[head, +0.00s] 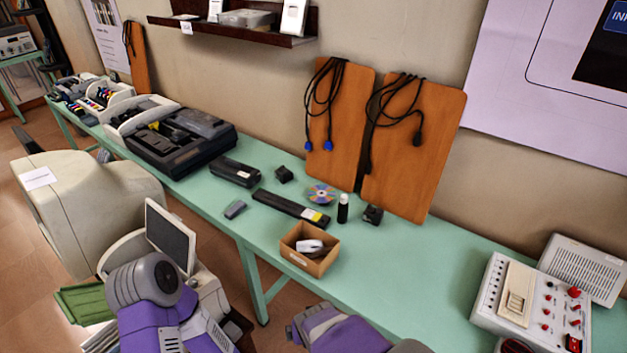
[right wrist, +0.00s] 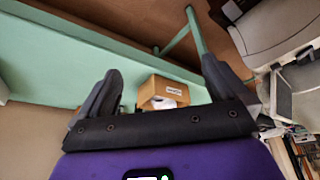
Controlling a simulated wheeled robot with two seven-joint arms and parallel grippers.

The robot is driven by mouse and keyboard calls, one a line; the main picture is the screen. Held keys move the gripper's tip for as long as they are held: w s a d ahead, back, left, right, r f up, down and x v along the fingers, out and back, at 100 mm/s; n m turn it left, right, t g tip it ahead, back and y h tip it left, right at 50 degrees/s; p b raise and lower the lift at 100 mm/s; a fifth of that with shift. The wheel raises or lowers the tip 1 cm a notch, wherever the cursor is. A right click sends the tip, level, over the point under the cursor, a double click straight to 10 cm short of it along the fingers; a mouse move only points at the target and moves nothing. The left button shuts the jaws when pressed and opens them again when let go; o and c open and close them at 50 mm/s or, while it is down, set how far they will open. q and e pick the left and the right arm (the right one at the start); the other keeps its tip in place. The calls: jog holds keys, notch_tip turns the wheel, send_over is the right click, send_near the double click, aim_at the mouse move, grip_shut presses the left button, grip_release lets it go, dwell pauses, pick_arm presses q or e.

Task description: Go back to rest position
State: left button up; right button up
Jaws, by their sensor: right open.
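My right gripper (right wrist: 160,68) is open, with its two dark fingers spread wide in the right wrist view. Nothing is held between them. A small cardboard box (right wrist: 150,88) with a white object inside shows beyond the gap between the fingers. In the head view the same box (head: 325,262) sits at the front edge of the green table (head: 440,255). Purple and grey links of my arms show along the bottom of the head view. My left gripper is not in view.
A black bar-shaped device (head: 290,208), a black bottle (head: 343,208) and a disc (head: 320,194) lie behind the box. A control box (head: 530,300) stands at right. A computer monitor (head: 168,236) and a large beige case (head: 90,205) stand left of the table.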

jog(key=d+f+m+g, duration=0.1)
jog(key=d+f, duration=0.3)
jog(key=f, duration=0.3)
jog(key=d+f+g, duration=0.2)
jog(key=d+f, duration=0.2)
jog(key=f, duration=0.2)
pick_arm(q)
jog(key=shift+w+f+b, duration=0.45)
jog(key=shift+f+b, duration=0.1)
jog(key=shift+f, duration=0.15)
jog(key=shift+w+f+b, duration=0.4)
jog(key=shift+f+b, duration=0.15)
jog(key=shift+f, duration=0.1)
pick_arm(e)
jog(key=s+d+f+m+y, duration=0.1)
jog(key=s+f, duration=0.2)
jog(key=f, duration=0.2)
jog(key=s+f+m+y, duration=0.2)
jog(key=s+f, duration=0.1)
jog(key=f, duration=0.3)
jog(key=shift+s+d+g+y, duration=0.3)
jog(key=shift+d+g, duration=0.1)
